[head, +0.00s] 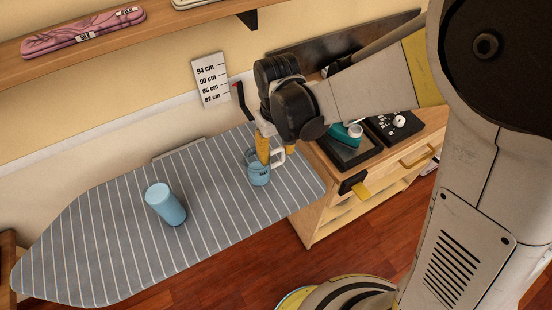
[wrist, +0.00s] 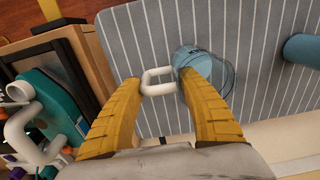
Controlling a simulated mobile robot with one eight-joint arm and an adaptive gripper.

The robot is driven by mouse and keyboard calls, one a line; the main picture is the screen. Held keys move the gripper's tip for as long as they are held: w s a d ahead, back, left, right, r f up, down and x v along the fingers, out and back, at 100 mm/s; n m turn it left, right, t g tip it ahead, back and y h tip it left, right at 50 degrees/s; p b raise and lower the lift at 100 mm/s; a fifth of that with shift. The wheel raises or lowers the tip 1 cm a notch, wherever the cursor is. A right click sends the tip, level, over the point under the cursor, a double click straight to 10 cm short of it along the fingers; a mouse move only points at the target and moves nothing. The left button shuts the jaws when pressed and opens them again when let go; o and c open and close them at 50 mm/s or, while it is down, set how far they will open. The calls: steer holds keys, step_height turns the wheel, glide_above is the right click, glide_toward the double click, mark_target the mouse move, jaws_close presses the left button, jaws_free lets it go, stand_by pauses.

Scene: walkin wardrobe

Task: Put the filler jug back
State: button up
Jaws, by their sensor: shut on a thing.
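The filler jug (head: 258,175) is a small clear-walled jug with light blue in it and a white handle. It is over the right part of the striped ironing board (head: 110,225); I cannot tell whether its base touches the cover. My gripper (head: 269,160) comes down from above, its yellow fingers shut on the jug's handle. In the wrist view the white handle lies between the fingertips (wrist: 157,80), and the jug (wrist: 198,65) shows beside and partly behind one finger.
To the right, a wooden cabinet (head: 318,222) carries a dark tray with a teal iron (head: 346,134) and a black box (head: 395,126). A height card (head: 210,80) hangs on the wall below a shelf (head: 160,35).

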mark_target(276, 164)
steer(key=shift+f+b, duration=0.7)
steer(key=shift+f, duration=1.2)
steer(key=shift+f, duration=0.1)
steer(key=shift+f, duration=0.15)
steer(key=o, duration=1.3)
steer(key=shift+o, duration=0.2)
